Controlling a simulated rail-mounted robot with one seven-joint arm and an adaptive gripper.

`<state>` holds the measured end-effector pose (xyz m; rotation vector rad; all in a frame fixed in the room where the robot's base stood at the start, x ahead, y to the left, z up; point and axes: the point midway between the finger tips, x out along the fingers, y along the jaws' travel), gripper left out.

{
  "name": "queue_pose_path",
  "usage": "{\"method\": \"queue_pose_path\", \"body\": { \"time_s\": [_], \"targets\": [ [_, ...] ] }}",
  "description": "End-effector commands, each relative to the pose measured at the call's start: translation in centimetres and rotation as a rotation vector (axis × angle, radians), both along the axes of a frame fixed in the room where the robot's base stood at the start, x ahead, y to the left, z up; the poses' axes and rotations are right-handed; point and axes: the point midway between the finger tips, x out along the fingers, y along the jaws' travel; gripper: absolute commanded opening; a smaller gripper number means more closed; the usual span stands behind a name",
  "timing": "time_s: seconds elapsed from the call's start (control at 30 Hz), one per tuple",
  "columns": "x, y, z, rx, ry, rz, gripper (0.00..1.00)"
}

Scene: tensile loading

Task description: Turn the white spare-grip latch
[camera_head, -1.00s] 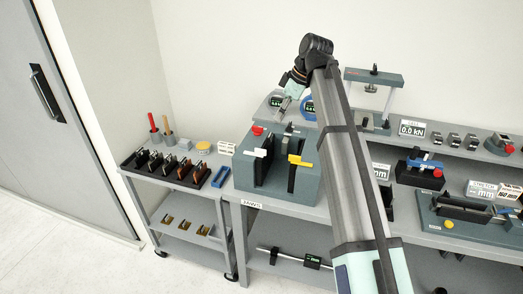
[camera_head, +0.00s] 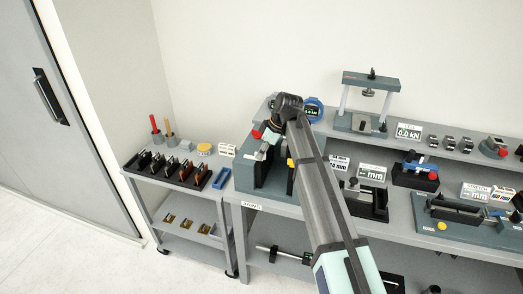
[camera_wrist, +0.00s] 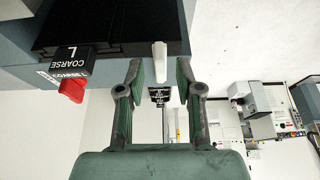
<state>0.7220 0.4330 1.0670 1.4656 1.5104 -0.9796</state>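The white spare-grip latch (camera_wrist: 160,62) shows in the wrist view as a short white bar at the edge of the dark fixture. It lies between the fingertips of my gripper (camera_wrist: 159,76), with a gap on each side. My gripper is open and I see no contact with the latch. In the head view my gripper (camera_head: 264,148) is over the left part of the grey-blue fixture block (camera_head: 257,178). My wrist covers much of the block there, and I cannot make out the white latch clearly. A yellow latch (camera_head: 290,162) shows partly beside my arm.
A red knob (camera_wrist: 72,90) and a black "COARSE L" label block (camera_wrist: 70,60) sit left of my fingers in the wrist view. A cart with a black rack (camera_head: 168,169) stands left of the bench. A press frame (camera_head: 370,82) stands at the back right.

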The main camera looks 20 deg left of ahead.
Motion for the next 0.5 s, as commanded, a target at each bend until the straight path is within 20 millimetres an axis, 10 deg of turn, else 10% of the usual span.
{"method": "queue_pose_path", "body": {
  "time_s": [0.43, 0.5],
  "targets": [
    [-0.02, 0.38, -0.94, 0.000, 0.000, 0.000, 0.35],
    [-0.02, 0.38, -0.94, 0.000, 0.000, 0.000, 0.18]
  ]
}}
